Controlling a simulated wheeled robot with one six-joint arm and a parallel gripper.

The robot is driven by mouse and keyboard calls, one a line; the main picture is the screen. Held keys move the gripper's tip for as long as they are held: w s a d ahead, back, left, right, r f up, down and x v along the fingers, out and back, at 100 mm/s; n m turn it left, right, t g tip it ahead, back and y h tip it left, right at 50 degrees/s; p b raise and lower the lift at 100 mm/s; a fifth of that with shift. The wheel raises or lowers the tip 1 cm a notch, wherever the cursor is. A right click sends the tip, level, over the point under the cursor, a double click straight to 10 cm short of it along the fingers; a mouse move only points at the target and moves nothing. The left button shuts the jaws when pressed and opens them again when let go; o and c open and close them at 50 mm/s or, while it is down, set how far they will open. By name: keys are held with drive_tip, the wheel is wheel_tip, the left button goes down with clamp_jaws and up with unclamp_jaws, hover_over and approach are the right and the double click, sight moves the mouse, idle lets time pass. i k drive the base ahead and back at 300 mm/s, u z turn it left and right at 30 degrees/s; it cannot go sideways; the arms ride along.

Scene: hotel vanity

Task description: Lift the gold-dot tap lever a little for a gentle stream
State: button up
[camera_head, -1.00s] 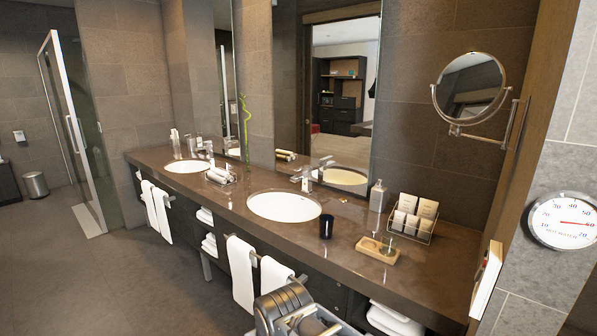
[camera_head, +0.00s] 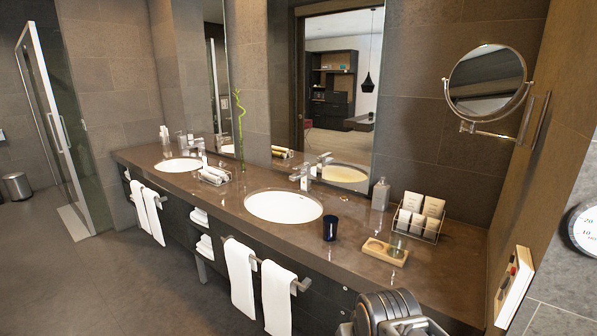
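Two chrome taps stand behind two white basins on the long brown vanity counter. The near tap (camera_head: 306,178) is behind the near basin (camera_head: 284,207), and its lever sits on top of its body. The far tap (camera_head: 196,146) is behind the far basin (camera_head: 180,165). A gold dot is too small to make out on either lever. I see no clear stream of water in either basin. Part of my arm shows at the bottom edge, in front of the counter and well apart from both taps. My gripper's fingers are not in view.
A dark blue cup (camera_head: 330,228), a wooden tray (camera_head: 385,251), a soap bottle (camera_head: 380,194) and a rack of packets (camera_head: 419,219) stand right of the near basin. White towels (camera_head: 275,297) hang on the front rail.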

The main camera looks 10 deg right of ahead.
sight(300, 166)
drive_tip(key=u, duration=0.15)
drive_tip(key=i, duration=1.1)
drive_tip(key=u, duration=0.55)
drive_tip(key=i, duration=1)
drive_tip(key=u, duration=0.25)
